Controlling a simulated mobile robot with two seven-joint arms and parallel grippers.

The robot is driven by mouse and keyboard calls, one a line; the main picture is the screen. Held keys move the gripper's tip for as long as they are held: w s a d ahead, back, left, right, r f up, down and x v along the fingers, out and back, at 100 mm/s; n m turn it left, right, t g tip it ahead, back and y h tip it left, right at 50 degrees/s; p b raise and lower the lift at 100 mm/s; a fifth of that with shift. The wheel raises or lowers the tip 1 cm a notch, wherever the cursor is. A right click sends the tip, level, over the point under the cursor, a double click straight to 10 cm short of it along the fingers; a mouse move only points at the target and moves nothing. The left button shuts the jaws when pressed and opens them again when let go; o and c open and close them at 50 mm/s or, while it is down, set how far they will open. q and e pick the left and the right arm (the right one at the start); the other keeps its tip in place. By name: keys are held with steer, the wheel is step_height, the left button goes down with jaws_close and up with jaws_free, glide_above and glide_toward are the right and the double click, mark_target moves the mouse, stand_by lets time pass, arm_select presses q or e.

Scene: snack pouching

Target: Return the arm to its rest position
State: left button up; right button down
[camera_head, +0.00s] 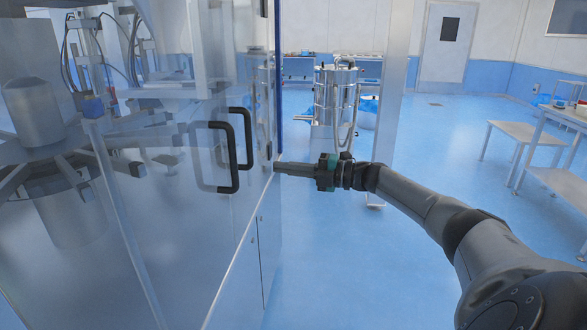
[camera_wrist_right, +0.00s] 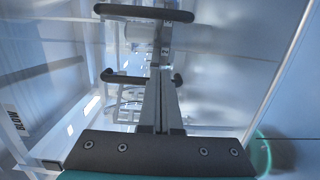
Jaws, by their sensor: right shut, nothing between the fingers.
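My right arm (camera_head: 430,205) reaches in from the right side of the head view, stretched out toward the machine. My right gripper (camera_head: 278,168) is shut and empty, with its tips close to the edge of the glass-panelled machine (camera_head: 180,230). Whether the tips touch the machine cannot be told. In the right wrist view the two fingers (camera_wrist_right: 161,80) lie together and point toward the clear panels. My left gripper and left arm are not in view.
Black door handles (camera_head: 240,150) stick out from the machine just left of the gripper; a handle also shows in the wrist view (camera_wrist_right: 143,13). A steel tank (camera_head: 335,95) stands behind. White tables (camera_head: 540,135) stand at the right. The blue floor (camera_head: 350,260) below the arm is clear.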

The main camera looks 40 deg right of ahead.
steer(key=shift+v, duration=0.8)
steer(key=shift+w+f, duration=0.1)
steer(key=shift+f, duration=0.05)
step_height(320, 180, down, 22)
steer(key=s+a+m+h, duration=0.1)
steer(key=m+h, duration=0.5)
steer(key=m, duration=0.4)
steer(key=s+a+f+m+g+h, duration=0.2)
steer(key=s+f, duration=0.2)
steer(key=f, duration=0.5)
steer(key=s+a+f+m+g+h, duration=0.1)
steer(key=s+a+f+m, duration=0.15)
steer(key=s+f, duration=0.4)
steer(key=s+a+f+m+g+h, duration=0.1)
steer(key=s+a+f+m+g, duration=0.15)
steer(key=s+a+f, duration=0.45)
steer(key=s+a+f+m+g, duration=0.2)
steer(key=s+a+f+g, duration=0.15)
steer(key=s+f, duration=0.6)
steer(key=s+a+f+m+g, duration=0.1)
steer(key=s+a+f+g, duration=0.1)
steer(key=s+a, duration=0.4)
steer(key=s+a+f+m+g, duration=0.1)
steer(key=s+a+f+g, duration=0.2)
steer(key=s, duration=0.9)
steer(key=a+f, duration=0.1)
steer(key=a, duration=0.2)
steer(key=shift+f+m+y, duration=0.3)
steer(key=shift+m+y, duration=0.1)
